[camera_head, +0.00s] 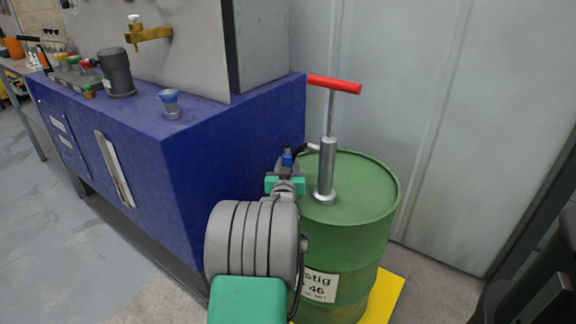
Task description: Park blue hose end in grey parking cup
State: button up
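A blue hose end (287,157) with a dark body shows beside the hand pump, at the left rim of the green drum. A short hose runs from it toward the pump. My gripper (285,184), with green fingers, is right in front of and just below it in the picture. I cannot tell whether the fingers touch or hold it. A small grey cup-like piece with a blue top (172,104) stands on the blue cabinet's top. A larger dark grey cylinder (117,73) stands farther back left. I cannot tell for sure which is the parking cup.
The hand pump (327,170) with a red T-handle stands upright on the green drum (355,200). The blue cabinet (220,150) has a grey panel with a brass tap (148,33) behind. Coloured valve knobs (84,66) sit at its left. The cabinet top's front right is clear.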

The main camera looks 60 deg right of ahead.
jog(key=o, duration=0.4)
jog(key=shift+c, duration=0.2)
jog(key=shift+f, duration=0.1)
jog(key=p+v, duration=0.2)
jog(key=v, duration=0.6)
